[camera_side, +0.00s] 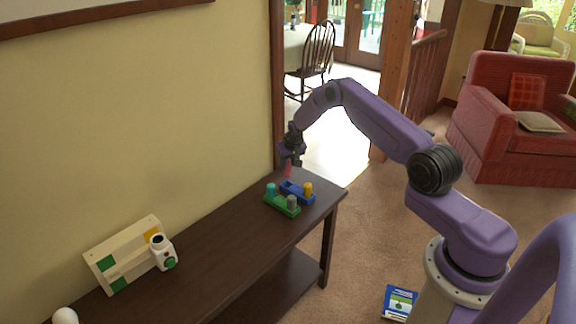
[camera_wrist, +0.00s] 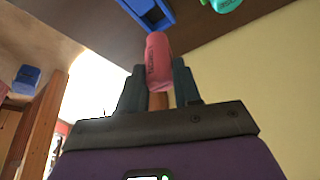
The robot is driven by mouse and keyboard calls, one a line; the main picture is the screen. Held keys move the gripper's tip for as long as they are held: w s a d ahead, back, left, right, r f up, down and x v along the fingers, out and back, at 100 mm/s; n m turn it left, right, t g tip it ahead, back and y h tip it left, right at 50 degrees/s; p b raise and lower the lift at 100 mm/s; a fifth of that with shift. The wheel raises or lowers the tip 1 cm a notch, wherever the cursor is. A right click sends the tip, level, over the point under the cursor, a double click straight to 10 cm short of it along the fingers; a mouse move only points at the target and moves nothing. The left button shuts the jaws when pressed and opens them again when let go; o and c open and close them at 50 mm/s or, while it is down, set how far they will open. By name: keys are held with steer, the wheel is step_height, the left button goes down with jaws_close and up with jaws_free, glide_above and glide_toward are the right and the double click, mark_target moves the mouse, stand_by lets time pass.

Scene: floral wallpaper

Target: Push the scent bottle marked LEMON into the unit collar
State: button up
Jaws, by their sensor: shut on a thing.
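My gripper (camera_wrist: 160,95) is shut on a pink-red bottle (camera_wrist: 158,58). The bottle's dark lettering is too small to read. In the side view my gripper (camera_side: 291,156) holds this bottle (camera_side: 288,170) near the table's far end, just behind the blue rack (camera_side: 291,189). I cannot tell whether it touches the table. A yellow bottle (camera_side: 308,189) stands at the blue rack's right end. A teal bottle (camera_side: 270,190) and a grey bottle (camera_side: 292,202) stand at the green rack (camera_side: 281,206). No LEMON marking is legible. A white unit (camera_side: 162,252) with a dark round top stands at left; its collar is unclear.
A cream panel (camera_side: 112,264) with green and yellow patches leans behind the white unit. A white rounded object (camera_side: 65,315) is at the lower left. The dark table (camera_side: 222,240) is clear between the unit and the racks. The wall borders its back side.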

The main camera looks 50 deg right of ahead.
steer(key=shift+r, duration=0.35)
steer(key=shift+a, duration=0.1)
steer(key=w+a+r+n+y, duration=0.1)
steer(key=w+a+r+n, duration=0.15)
steer(key=a, duration=1.05)
steer(key=w+a+r+n, duration=0.1)
steer(key=a+r, duration=0.3)
steer(key=a, duration=0.8)
steer(key=w+a+r+n+y, duration=0.15)
steer(key=a+r, duration=0.25)
steer(key=a, duration=0.9)
steer(key=s+a+r, duration=0.1)
steer(key=s+a, duration=0.1)
steer(key=a, duration=0.5)
steer(key=s+a+r+n, duration=0.1)
steer(key=a+r, duration=0.1)
steer(key=a, duration=0.5)
steer(key=shift+s+a+r, duration=0.25)
steer(key=shift+s, duration=0.1)
steer(key=shift+f, duration=2.9)
steer(key=shift+f, duration=1.7)
